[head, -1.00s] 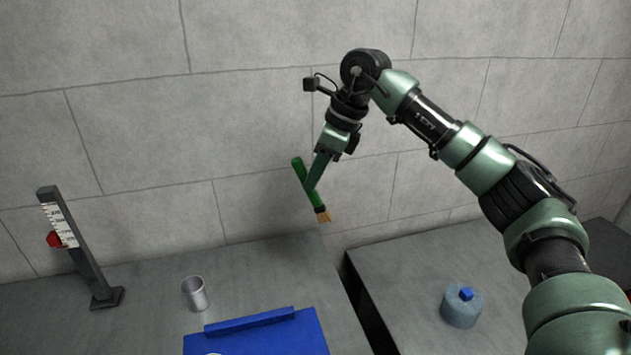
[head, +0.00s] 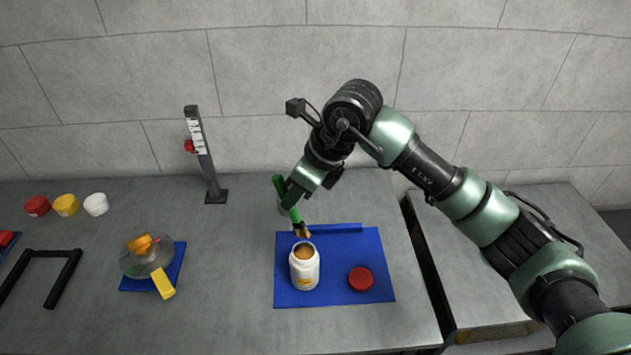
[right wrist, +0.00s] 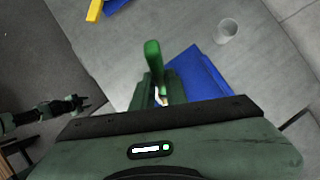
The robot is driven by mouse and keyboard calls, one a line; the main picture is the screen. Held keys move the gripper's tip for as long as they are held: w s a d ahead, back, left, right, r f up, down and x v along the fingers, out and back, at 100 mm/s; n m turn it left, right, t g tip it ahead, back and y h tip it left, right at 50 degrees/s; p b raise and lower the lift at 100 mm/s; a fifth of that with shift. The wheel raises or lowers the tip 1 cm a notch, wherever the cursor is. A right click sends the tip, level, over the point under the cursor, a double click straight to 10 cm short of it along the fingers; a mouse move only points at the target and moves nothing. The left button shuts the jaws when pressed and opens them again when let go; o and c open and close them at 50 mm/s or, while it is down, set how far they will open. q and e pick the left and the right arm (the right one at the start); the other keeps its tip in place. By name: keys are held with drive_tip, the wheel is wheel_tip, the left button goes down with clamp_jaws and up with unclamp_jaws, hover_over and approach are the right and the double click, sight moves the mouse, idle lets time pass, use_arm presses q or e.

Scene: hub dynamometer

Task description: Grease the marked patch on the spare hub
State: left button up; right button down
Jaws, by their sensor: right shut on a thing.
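My right gripper (head: 291,194) is shut on a green-handled brush (head: 278,184) and holds it tilted, its tan bristles pointing down close to the mouth of a white jar (head: 304,271). I cannot tell whether the bristles touch the jar. The jar is open, with amber stuff inside, and stands on a blue mat (head: 340,293). The green handle also shows in the right wrist view (right wrist: 153,55). A clear round piece (head: 134,265) with an orange part on top sits on a small blue pad at left; I cannot tell whether it is the spare hub. My left gripper (right wrist: 82,102) shows small in the right wrist view.
A red lid (head: 361,279) lies on the mat right of the jar. A grey post with a scale (head: 204,155) stands behind. Several small round pots, a black frame (head: 62,275) and a yellow block (head: 163,284) are at left.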

sight(297, 209)
drive_tip(key=shift+w+f, duration=0.1)
drive_tip(key=shift+f, duration=0.45)
wheel_tip(297, 209, down, 3)
drive_tip(key=shift+d+f+b, duration=0.1)
drive_tip(key=shift+f+b, duration=0.1)
drive_tip(key=shift+b, duration=0.65)
drive_tip(key=shift+f+b, duration=0.3)
drive_tip(key=shift+f, duration=0.5)
use_arm(q)
drive_tip(key=shift+w+d+f, duration=0.2)
drive_tip(key=shift+f, duration=0.35)
drive_tip(key=shift+w+d+f, duration=0.15)
drive_tip(key=shift+w+f, duration=0.05)
drive_tip(key=shift+f, duration=0.35)
drive_tip(key=shift+s, duration=0.2)
drive_tip(key=shift+f+b, duration=0.6)
use_arm(e)
drive_tip(key=shift+f, duration=0.65)
use_arm(q)
drive_tip(key=shift+f+b, duration=0.3)
drive_tip(key=shift+f, duration=0.05)
use_arm(e)
drive_tip(key=shift+f, duration=0.15)
